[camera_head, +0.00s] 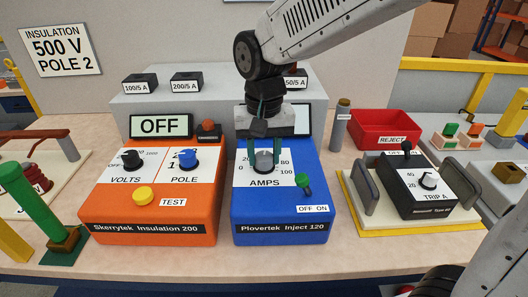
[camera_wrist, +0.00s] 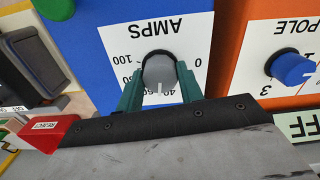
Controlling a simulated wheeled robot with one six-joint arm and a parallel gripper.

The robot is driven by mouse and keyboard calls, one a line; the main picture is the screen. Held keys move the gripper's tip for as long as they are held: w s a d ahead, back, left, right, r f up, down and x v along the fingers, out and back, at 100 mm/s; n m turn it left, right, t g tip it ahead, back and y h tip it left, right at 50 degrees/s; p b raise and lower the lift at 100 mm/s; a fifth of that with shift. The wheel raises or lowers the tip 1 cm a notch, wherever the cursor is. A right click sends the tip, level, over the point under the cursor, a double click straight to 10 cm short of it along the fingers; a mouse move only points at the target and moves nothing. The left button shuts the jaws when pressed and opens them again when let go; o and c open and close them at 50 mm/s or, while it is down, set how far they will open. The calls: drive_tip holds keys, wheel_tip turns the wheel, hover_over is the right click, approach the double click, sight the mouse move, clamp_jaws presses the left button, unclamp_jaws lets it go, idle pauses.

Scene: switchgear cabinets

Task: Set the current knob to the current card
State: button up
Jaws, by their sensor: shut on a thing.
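The current knob is the grey AMPS knob (camera_head: 264,162) on the blue Plovertek Inject 120 box (camera_head: 280,213). My gripper (camera_head: 264,150) comes down from above, its green fingers shut on the knob's sides. In the wrist view, upside down, my gripper (camera_wrist: 160,82) has one finger on each side of the AMPS knob (camera_wrist: 159,70). Its white pointer mark faces the 40 and 60 end of the dial; the exact reading is unclear. A card (camera_head: 246,1) at the top edge is cut off and unreadable. The Inject box's display is mostly hidden behind my gripper.
The orange Skerrytek Insulation 200 box (camera_head: 155,205) stands close on the left, its display (camera_head: 161,126) reading OFF. A green-handled switch (camera_head: 306,187) sits right of the AMPS dial. A red reject tray (camera_head: 385,128) and black trip unit (camera_head: 420,190) stand right. An insulation card (camera_head: 60,49) hangs upper left.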

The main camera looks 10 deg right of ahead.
sight(264, 156)
idle(0.5)
drive_tip(key=o, duration=1)
drive_tip(key=shift+r, duration=0.15)
wheel_tip(264, 156, up, 8)
drive_tip(key=shift+f, duration=0.2)
drive_tip(key=s+d+n, duration=0.1)
drive_tip(key=s+d, duration=0.2)
drive_tip(key=s+d+f, duration=0.1)
drive_tip(key=s+d, duration=0.2)
drive_tip(key=s, duration=0.1)
drive_tip(key=s+d+f+n, duration=0.1)
drive_tip(key=s+d, duration=0.2)
drive_tip(key=shift+s+f+n, duration=0.25)
drive_tip(key=shift+s+n, duration=0.05)
drive_tip(key=shift+s, duration=0.05)
drive_tip(key=s+d+m+t, duration=0.1)
drive_tip(key=s+d, duration=0.6)
drive_tip(key=s, duration=0.1)
drive_tip(key=shift+s+f+m, duration=0.15)
drive_tip(key=shift+f+m, duration=0.15)
drive_tip(key=shift+f, duration=0.05)
